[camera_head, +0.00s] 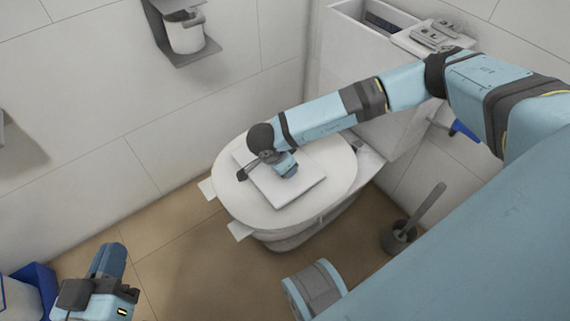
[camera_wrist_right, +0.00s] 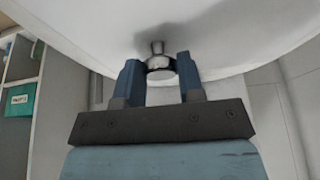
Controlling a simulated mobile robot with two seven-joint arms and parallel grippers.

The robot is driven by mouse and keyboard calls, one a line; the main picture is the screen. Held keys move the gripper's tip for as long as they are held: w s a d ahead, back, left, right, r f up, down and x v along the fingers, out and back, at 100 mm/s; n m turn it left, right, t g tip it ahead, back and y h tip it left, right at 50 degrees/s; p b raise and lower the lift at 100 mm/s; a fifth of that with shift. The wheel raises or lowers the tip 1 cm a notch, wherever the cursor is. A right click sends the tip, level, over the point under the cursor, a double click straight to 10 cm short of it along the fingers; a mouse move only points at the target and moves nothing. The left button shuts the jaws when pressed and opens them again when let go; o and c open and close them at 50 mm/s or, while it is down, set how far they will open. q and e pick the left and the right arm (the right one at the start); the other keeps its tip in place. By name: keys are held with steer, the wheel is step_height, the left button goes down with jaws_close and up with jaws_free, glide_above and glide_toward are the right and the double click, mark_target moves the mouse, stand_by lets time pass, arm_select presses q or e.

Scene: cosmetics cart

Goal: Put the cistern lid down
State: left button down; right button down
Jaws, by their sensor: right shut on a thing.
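The cistern lid (camera_head: 305,192) is a flat white slab over the closed oval toilet lid (camera_head: 335,165). It looks level and very near or on it; I cannot tell whether they touch. My right gripper (camera_head: 280,165) reaches down to the slab's middle. In the right wrist view, my right gripper (camera_wrist_right: 158,75) is shut on a round chrome knob (camera_wrist_right: 159,65) against a white surface. The open cistern (camera_head: 355,20) stands at the back right, with its inside showing. My left gripper (camera_head: 106,262) is at the lower left, away from the toilet; its jaw gap is not clear.
A toilet brush (camera_head: 400,235) stands on the floor right of the toilet. A paper holder (camera_head: 180,35) is on the left wall. A blue bin (camera_head: 42,285) is at the lower left. Grey items (camera_head: 435,35) lie beside the cistern opening. Brown floor (camera_head: 180,255) is clear in front.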

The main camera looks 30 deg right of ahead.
steer(key=shift+f, duration=0.25)
arm_select(q)
steer(key=shift+f, duration=0.15)
arm_select(e)
steer(key=c, duration=0.7)
jaws_free()
steer(key=shift+c, duration=0.2)
arm_select(q)
step_height(320, 180, up, 7)
steer(key=t+p, duration=0.2)
steer(key=p, duration=0.2)
steer(key=shift+a+f+n+t, duration=0.2)
steer(key=shift+a+n+t, duration=0.05)
steer(key=shift+n+t, duration=0.05)
arm_select(e)
steer(key=v, duration=1.2)
arm_select(q)
steer(key=shift+s, duration=0.1)
arm_select(e)
steer(key=shift+r, duration=0.1)
